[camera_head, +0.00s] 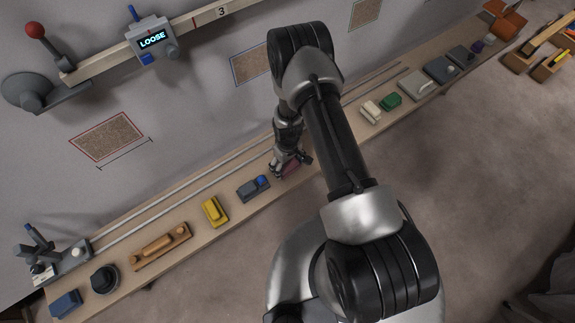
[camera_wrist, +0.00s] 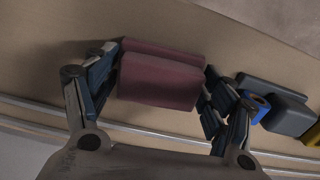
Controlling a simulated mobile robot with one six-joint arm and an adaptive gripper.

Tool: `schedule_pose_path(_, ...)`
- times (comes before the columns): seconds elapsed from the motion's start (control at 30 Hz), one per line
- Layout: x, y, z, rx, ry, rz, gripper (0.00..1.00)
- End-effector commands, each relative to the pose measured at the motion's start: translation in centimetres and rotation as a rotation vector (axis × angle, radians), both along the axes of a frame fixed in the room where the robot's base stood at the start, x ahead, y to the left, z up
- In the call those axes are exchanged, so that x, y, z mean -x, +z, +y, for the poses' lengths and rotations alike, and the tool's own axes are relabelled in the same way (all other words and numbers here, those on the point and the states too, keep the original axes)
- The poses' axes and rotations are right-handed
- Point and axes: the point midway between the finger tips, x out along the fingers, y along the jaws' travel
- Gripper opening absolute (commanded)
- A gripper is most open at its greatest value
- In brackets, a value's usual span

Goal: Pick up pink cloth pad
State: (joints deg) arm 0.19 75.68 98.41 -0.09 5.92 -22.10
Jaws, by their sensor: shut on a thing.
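The pink cloth pad (camera_wrist: 160,82) is a dull pink block with a raised upper part. In the wrist view it sits between the two fingers of my gripper (camera_wrist: 160,90), with a finger against each end. In the head view only a small part of the pad (camera_head: 291,168) shows beside my gripper (camera_head: 287,166), at the long wooden shelf (camera_head: 225,222). My gripper is shut on the pad. I cannot tell whether the pad touches the shelf or is clear of it.
A grey block with a blue knob (camera_head: 253,188) is close beside the pad; it also shows in the wrist view (camera_wrist: 285,114). Further left are a yellow block (camera_head: 215,211) and a wooden float (camera_head: 161,246). A green block (camera_head: 391,101) lies to the right. Metal rails run along the wall side.

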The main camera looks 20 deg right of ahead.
Motion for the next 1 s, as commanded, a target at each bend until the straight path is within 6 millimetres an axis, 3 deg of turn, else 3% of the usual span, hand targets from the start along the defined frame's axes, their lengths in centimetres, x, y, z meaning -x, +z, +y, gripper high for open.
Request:
schedule_pose_path(0.3,0.0,0.0,0.0,0.0,0.0,0.0,0.51)
schedule_pose_path(0.67,-0.1,0.7,0.0,0.001,0.0,-0.001,0.51)
schedule_pose_path(0.87,-0.2,3.5,0.0,0.0,0.0,-0.003,0.51)
schedule_pose_path(1.0,-0.2,7.1,0.0,0.0,0.0,-0.004,0.51)
